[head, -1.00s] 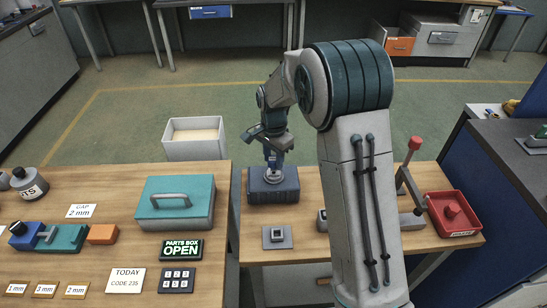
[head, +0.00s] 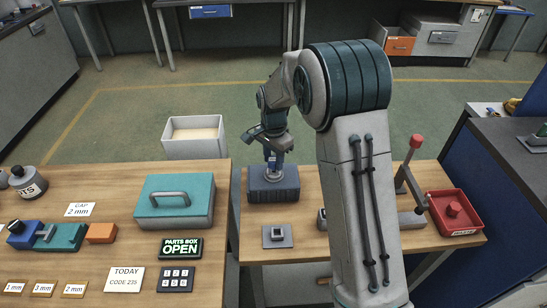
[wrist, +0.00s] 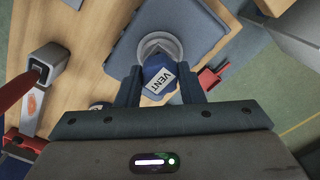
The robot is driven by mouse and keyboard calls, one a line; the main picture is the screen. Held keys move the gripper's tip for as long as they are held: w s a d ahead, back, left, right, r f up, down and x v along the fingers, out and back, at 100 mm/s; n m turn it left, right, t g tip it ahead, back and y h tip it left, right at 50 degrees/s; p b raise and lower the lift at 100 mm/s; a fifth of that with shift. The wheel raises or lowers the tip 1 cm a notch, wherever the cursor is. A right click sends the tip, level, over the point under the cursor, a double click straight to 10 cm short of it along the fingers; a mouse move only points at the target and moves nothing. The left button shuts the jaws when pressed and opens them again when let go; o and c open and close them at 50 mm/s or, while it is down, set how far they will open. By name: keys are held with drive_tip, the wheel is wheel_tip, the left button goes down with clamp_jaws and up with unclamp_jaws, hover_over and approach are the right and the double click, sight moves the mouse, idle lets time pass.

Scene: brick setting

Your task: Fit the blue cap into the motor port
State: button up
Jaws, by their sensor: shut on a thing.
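The blue cap (wrist: 158,76), with a white VENT label, is between the two fingers of my gripper (wrist: 160,92) in the wrist view. My gripper is shut on it. The cap looks tilted beside a round grey port (wrist: 160,46) on the dark blue-grey motor block (wrist: 205,30). The cap overlaps the port's near edge in the picture; I cannot tell whether it sits inside.
A grey plate with a square socket (head: 277,236) lies in front of the block. To the right are a red-handled lever (head: 415,142) and a red tray (head: 470,232). A teal parts box (head: 175,205) stands on the left table, across a gap. A white bin (head: 194,149) is behind.

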sight(274, 159)
drive_tip(key=shift+f+b, duration=0.55)
drive_tip(key=shift+f, duration=0.3)
drive_tip(key=o, duration=1.5)
drive_tip(key=shift+c, duration=0.2)
drive_tip(key=shift+r+p, duration=1.95)
drive_tip(key=shift+r, duration=1.05)
